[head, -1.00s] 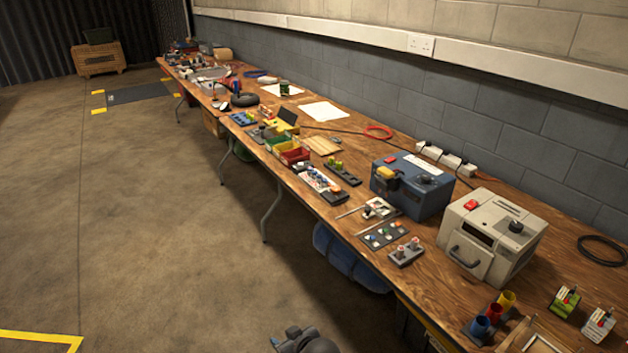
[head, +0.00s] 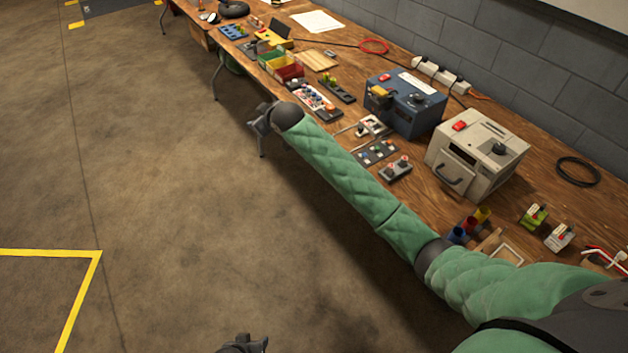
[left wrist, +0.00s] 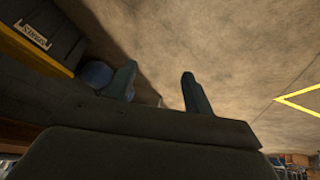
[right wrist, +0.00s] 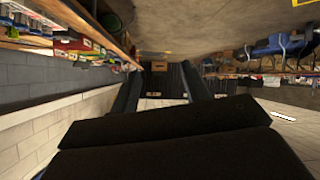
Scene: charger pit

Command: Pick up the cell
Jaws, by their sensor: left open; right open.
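I cannot tell which small item is the cell. Candidates are the small pieces in the dark tray (head: 377,152) and on the grey block with red-topped posts (head: 396,168), both on the bench. My right arm reaches across the front of the bench, and its gripper (head: 258,128) is beyond the bench's front edge, over the floor. In the right wrist view my right gripper (right wrist: 161,75) is open and empty. My left gripper (head: 243,346) is low at the bottom of the head view, over the floor. The left wrist view shows it (left wrist: 158,85) open and empty.
The wooden bench (head: 540,192) runs along the wall. It carries a blue box (head: 410,105), a cream box with a handle (head: 475,155), coloured cups (head: 466,228), bins (head: 288,70) and a black cable coil (head: 578,171). The floor (head: 190,200) on the left is clear.

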